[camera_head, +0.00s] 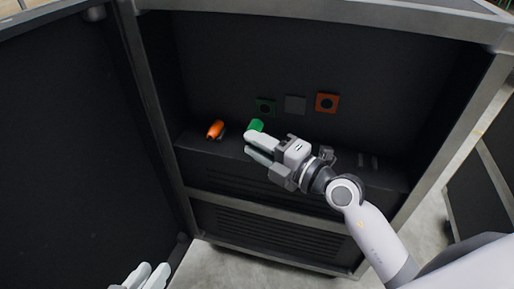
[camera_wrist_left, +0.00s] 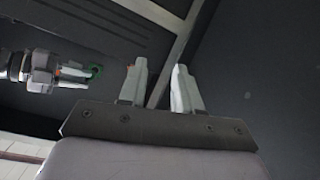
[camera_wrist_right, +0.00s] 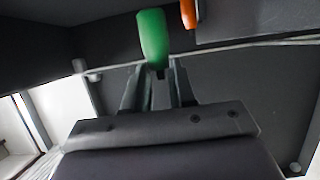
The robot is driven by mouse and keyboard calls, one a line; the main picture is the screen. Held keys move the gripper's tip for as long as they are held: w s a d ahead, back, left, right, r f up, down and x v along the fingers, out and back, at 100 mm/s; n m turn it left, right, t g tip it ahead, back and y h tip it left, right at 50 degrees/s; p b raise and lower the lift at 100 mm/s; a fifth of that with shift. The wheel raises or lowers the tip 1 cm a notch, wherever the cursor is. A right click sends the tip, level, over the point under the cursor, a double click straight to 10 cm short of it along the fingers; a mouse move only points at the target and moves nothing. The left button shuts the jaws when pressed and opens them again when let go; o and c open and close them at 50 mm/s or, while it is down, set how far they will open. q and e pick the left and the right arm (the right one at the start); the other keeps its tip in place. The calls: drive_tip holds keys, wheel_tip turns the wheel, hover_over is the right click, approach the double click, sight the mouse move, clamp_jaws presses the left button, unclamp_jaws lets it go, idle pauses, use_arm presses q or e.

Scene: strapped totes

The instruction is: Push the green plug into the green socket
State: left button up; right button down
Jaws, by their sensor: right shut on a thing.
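The green plug (camera_head: 256,125) is at the fingertips of my right gripper (camera_head: 250,143), in front of the panel's back wall. In the right wrist view the green plug (camera_wrist_right: 153,38) stands out beyond the fingers, which are shut on its lower end. The green socket (camera_head: 265,107) is a dark green square on the back wall, just above and slightly right of the plug in the head view. I cannot see contact between plug and socket. My left gripper (camera_wrist_left: 160,66) is open and empty; its fingertips also show at the bottom of the head view (camera_head: 148,272).
An orange plug (camera_head: 215,129) sits on the ledge left of the green plug. A grey square (camera_head: 295,104) and an orange socket (camera_head: 327,102) are right of the green socket. Metal frame posts (camera_head: 152,110) and a dark panel (camera_head: 75,140) bound the left side.

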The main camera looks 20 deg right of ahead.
sight(256, 125)
drive_tip(key=w+d+b, duration=0.2)
drive_tip(key=w+b, duration=0.1)
drive_tip(key=shift+w+d+f, duration=0.1)
drive_tip(key=shift+w+f, duration=0.05)
use_arm(q)
drive_tip(key=shift+w+d+f+t+h+b, duration=0.2)
drive_tip(key=shift+d+t+h+b, duration=0.1)
drive_tip(key=shift+h+b, duration=0.1)
use_arm(e)
drive_tip(key=shift+w+d, duration=0.3)
drive_tip(key=shift+w, duration=0.2)
use_arm(q)
drive_tip(key=shift+r, duration=0.3)
use_arm(e)
drive_tip(key=shift+r, duration=0.2)
drive_tip(key=shift+d+p, duration=0.1)
drive_tip(key=shift+p, duration=0.55)
use_arm(q)
drive_tip(key=shift+r, duration=0.4)
drive_tip(key=shift+s+a+f, duration=0.1)
drive_tip(key=shift+f, duration=0.05)
use_arm(e)
drive_tip(key=shift+s, duration=0.1)
use_arm(q)
drive_tip(key=shift+r, duration=0.2)
